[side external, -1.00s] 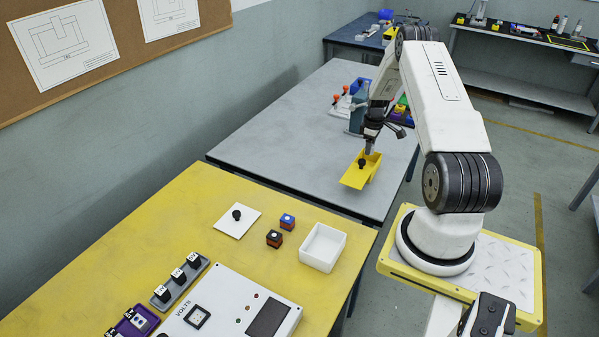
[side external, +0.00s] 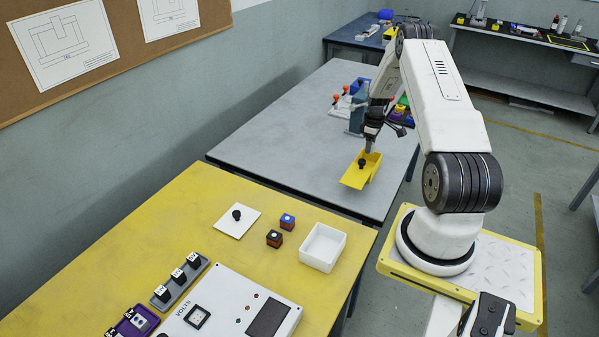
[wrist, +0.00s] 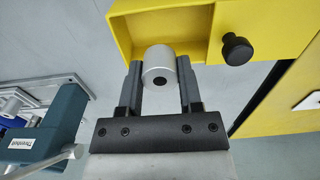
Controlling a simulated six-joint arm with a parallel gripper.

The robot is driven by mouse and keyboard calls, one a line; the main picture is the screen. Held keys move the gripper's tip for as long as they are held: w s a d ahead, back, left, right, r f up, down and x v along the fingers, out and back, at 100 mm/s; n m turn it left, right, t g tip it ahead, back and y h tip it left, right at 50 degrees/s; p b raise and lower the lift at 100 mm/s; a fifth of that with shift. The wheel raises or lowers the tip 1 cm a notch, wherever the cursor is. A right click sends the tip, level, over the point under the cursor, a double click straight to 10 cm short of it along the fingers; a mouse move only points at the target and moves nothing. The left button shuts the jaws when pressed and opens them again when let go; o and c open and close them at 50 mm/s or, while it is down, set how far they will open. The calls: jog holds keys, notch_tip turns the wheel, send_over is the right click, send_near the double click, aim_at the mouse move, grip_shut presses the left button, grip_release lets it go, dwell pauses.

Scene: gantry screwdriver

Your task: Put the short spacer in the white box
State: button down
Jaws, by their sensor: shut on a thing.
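A silver cylindrical spacer (wrist: 158,68) with a dark hole in its end sits between the fingers of my gripper (wrist: 158,85), which is shut on it. In the side external view my gripper (side external: 369,146) points down at a yellow tray (side external: 354,178) with a black knob; the spacer is too small to make out there. In the wrist view the spacer overlaps the yellow tray (wrist: 190,16); I cannot tell whether it touches it. The open white box (side external: 322,248) stands on the yellow table at front right, apart from my gripper, and looks empty.
A white lid (side external: 237,219) with a black knob and two small blocks (side external: 281,230) lie left of the white box. A panel meter (side external: 235,312) is in front. A teal fixture (wrist: 45,130) stands beside my gripper. A gap separates the grey table (side external: 290,125) from the yellow one.

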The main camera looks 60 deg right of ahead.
notch_tip(320, 180, up, 5)
jog(key=shift+f, duration=0.15)
jog(key=shift+w+a, duration=0.3)
jog(key=shift+a, duration=0.25)
jog(key=w+a, duration=0.4)
jog(key=a, duration=1.3)
jog(key=s+a, duration=0.3)
jog(key=a, duration=0.7)
jog(key=s+a, duration=0.4)
jog(key=a, duration=0.5)
jog(key=shift+w+a+f, duration=0.1)
jog(key=shift+f, duration=1.1)
jog(key=shift+w+f, duration=0.1)
jog(key=shift+f, duration=1.1)
jog(key=shift+f, duration=0.25)
